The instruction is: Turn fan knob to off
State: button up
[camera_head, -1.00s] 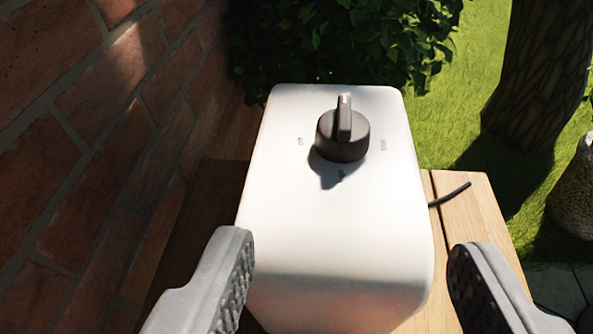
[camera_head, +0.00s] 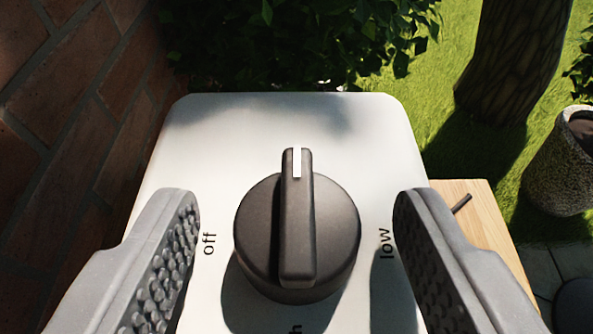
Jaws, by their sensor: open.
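The fan knob (camera_head: 345,240) is a round dark grey dial with a raised grip bar. It sits on the white top of the fan housing (camera_head: 225,130). The white mark on its bar points to the far side, away from me. The label "off" is left of the knob, "low" is right of it, and a partly hidden label ending in "h" is on the near side. My gripper (camera_head: 297,222) is open, with one ridged grey finger on each side of the knob. Both fingers are apart from it.
A brick wall (camera_head: 70,130) runs close along the left. A leafy bush (camera_head: 270,45) stands behind the housing. The wooden table (camera_head: 490,225) shows at right with a dark cable end on it. A tree trunk and stone pot stand on the right.

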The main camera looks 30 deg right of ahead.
jog(key=shift+w+d+f, duration=0.1)
jog(key=shift+w+d, duration=0.05)
jog(key=shift+w, duration=0.15)
jog(key=c, duration=1)
jog(key=shift+a, duration=0.25)
jog(key=shift+s+d, duration=0.1)
jog(key=shift+d, duration=0.15)
